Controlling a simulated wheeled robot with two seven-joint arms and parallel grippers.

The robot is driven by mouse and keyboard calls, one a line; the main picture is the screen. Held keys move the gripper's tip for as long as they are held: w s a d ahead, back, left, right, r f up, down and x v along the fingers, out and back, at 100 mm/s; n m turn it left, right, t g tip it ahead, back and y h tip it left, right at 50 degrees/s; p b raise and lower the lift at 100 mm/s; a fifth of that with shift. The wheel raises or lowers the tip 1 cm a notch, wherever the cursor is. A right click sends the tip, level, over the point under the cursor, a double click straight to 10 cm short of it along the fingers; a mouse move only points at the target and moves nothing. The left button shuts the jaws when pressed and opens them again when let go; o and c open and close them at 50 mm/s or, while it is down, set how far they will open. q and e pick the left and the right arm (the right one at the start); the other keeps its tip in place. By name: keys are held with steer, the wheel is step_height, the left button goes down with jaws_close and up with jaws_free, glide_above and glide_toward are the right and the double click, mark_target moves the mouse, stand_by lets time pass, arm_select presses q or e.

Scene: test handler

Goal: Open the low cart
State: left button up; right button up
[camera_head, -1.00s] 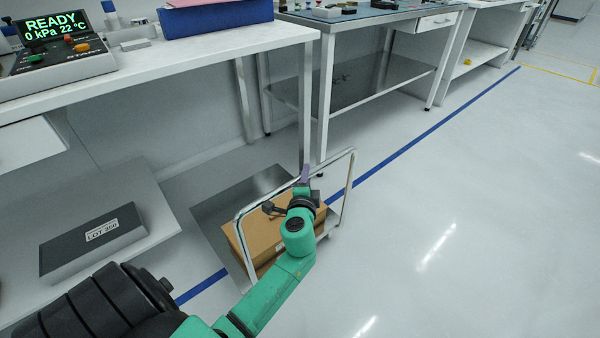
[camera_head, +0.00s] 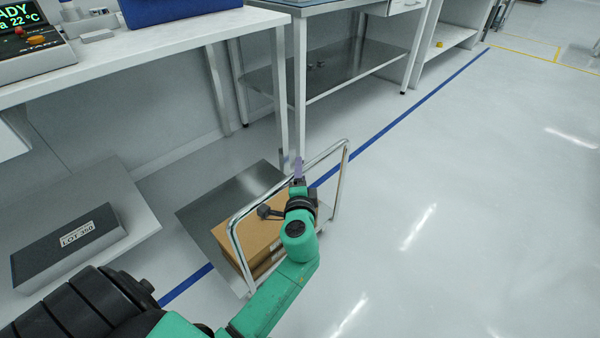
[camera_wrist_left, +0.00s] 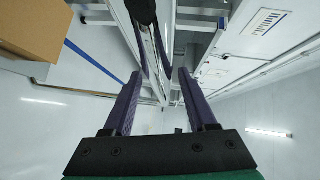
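The low cart has a flat grey deck (camera_head: 205,202) and an upright, pale tubular handle (camera_head: 236,245). A brown carton (camera_head: 238,238) sits on the deck behind the handle and also shows in the left wrist view (camera_wrist_left: 45,25). My left gripper (camera_head: 298,168) is at the handle's top bar, and my forearm hides part of the handle and carton. In the left wrist view its two purple fingers (camera_wrist_left: 158,85) stand apart, with a pale rail running between or just beyond their tips. I cannot tell whether they touch it. My right gripper is not in view.
Benches line the left and back; a bench leg (camera_head: 299,95) stands just behind the handle. A grey box (camera_head: 62,255) lies on a low shelf (camera_head: 130,205) left of the cart. A blue line (camera_head: 420,107) crosses the floor. The floor at right is clear.

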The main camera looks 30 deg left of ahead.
arm_select(q)
steer(key=v, duration=1.4)
steer(key=shift+s, duration=0.3)
steer(key=shift+d, duration=0.1)
